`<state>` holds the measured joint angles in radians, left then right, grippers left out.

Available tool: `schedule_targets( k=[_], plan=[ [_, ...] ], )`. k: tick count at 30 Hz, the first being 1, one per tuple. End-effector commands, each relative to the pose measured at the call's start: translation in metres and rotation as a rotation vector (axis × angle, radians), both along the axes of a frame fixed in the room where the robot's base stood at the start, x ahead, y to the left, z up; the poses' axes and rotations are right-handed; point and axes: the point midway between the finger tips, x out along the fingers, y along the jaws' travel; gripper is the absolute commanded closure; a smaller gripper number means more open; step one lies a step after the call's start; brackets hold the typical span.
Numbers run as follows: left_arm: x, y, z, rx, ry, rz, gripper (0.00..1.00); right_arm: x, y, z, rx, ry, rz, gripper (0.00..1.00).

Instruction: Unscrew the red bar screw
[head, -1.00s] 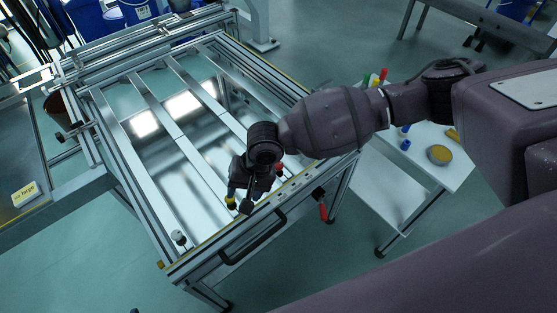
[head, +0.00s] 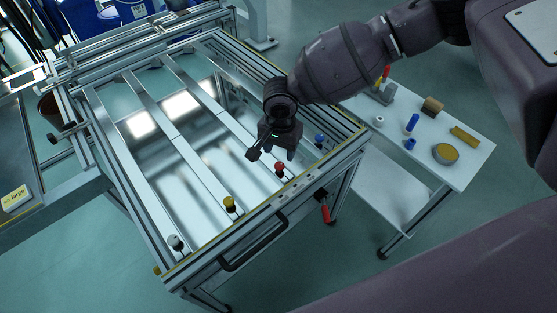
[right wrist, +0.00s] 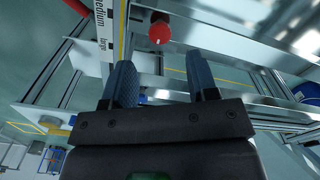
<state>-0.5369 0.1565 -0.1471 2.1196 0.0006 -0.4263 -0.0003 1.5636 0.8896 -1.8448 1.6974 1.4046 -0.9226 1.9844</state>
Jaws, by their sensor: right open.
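The red bar screw (head: 279,168) has a round red knob and stands on the near rail of the panel frame. In the right wrist view the red knob (right wrist: 160,32) shows beyond the fingertips, roughly centred between them. My right gripper (head: 272,148) is just behind the red screw in the head view, apart from it. In the right wrist view its two blue fingers (right wrist: 161,78) are spread wide with nothing between them. My left gripper is not in view.
A red-handled clamp (head: 325,211) hangs at the frame's front. A white side table (head: 455,176) at right holds several small parts.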

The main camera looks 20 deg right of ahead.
Motion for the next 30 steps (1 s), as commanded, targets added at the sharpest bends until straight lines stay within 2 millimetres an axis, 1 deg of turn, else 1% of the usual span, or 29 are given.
schedule_targets(
  k=[1,3,9,15,23,24,26,30],
  plan=[
    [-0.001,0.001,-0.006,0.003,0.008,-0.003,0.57,-0.001,0.0,-0.015,-0.001,0.008,0.001,0.47],
    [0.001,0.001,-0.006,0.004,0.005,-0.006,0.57,-0.001,0.0,-0.026,-0.001,0.006,0.002,0.47],
    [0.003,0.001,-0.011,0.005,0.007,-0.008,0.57,0.0,0.001,-0.049,-0.001,0.004,0.002,0.47],
    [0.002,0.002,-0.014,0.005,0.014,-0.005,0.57,0.0,0.0,-0.056,0.0,0.0,0.002,0.47],
    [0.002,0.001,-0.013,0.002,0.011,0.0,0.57,0.001,0.0,-0.056,0.001,-0.002,0.002,0.47],
    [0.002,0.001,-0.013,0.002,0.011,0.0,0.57,0.0,0.0,-0.056,0.001,-0.002,0.002,0.5],
    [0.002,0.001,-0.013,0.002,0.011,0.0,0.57,0.0,0.0,-0.056,0.001,-0.002,0.002,0.59],
    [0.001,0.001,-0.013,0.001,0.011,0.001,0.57,0.0,0.0,-0.056,0.001,-0.001,0.002,0.8]
  ],
)
